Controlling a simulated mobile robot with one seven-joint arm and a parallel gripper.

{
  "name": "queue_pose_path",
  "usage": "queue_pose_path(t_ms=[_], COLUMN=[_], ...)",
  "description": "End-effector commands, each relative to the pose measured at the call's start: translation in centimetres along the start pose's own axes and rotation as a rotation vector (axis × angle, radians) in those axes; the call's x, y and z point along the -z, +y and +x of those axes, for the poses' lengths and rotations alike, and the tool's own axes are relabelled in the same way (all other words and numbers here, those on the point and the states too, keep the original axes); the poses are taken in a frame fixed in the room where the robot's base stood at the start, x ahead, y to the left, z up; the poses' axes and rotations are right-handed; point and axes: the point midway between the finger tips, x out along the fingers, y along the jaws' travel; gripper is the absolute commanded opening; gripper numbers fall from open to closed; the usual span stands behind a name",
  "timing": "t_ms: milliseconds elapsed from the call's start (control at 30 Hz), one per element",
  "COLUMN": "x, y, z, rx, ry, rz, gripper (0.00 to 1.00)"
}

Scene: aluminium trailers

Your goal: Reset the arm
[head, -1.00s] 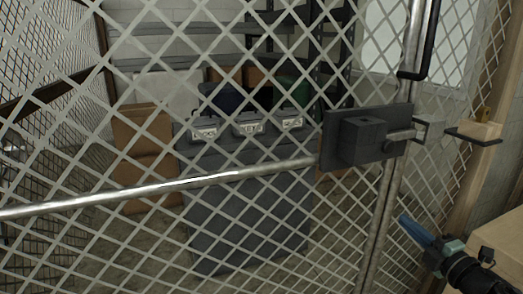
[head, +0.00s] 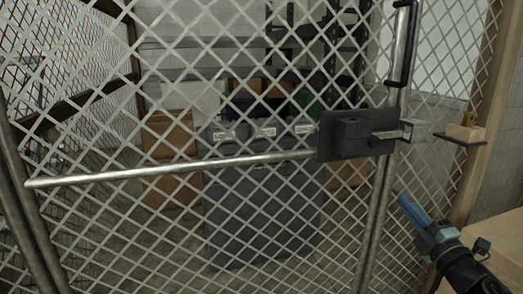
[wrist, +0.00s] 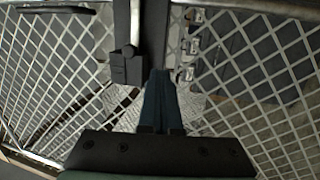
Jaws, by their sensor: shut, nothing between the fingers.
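My gripper (head: 405,203) is at the lower right of the head view, in front of the mesh gate, with its blue fingers pointing up and left. The wrist view shows the blue fingers (wrist: 160,100) together, with nothing between them. The mesh gate (head: 250,215) has a metal crossbar (head: 170,172) and a dark lock box (head: 350,138) with a latch (head: 403,132). The gate's edge stands beside the post, and the latch reaches across to the right. The fingers are below the lock box and appear apart from it.
A black handle (head: 402,45) is above the lock. A wooden post (head: 480,110) with a small bracket stands right. Cardboard boxes (head: 170,135), dark bins (head: 260,205) and shelves (head: 185,72) stand behind the mesh. A tan box (head: 490,240) is at lower right, close to my arm.

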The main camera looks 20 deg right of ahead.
Motion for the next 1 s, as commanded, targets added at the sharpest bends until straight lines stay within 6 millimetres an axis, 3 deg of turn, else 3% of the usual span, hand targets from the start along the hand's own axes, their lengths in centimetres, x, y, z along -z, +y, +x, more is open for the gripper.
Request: queue_pose_path(t_ms=[100, 233, 333, 433, 567, 700, 1000], x=[4.0, 9.7, 14.7, 19.4, 25.1, 30.9, 41.0], y=[4.3, 10.2, 15.1, 19.6, 24.4, 28.6, 34.0], z=[3.3, 6.1, 7.0, 6.7, 4.9, 1.6, -7.7], rx=[-0.123, -0.282, -0.404, -0.502, -0.588, -0.625, -0.528], ry=[0.007, 0.015, 0.03, 0.054, 0.102, 0.178, 0.392], rz=[0.043, 0.148, 0.271, 0.418, 0.632, 0.879, 1.334], gripper=[0.0, 0.0, 0.0, 0.0, 0.0, 0.0, 0.0])
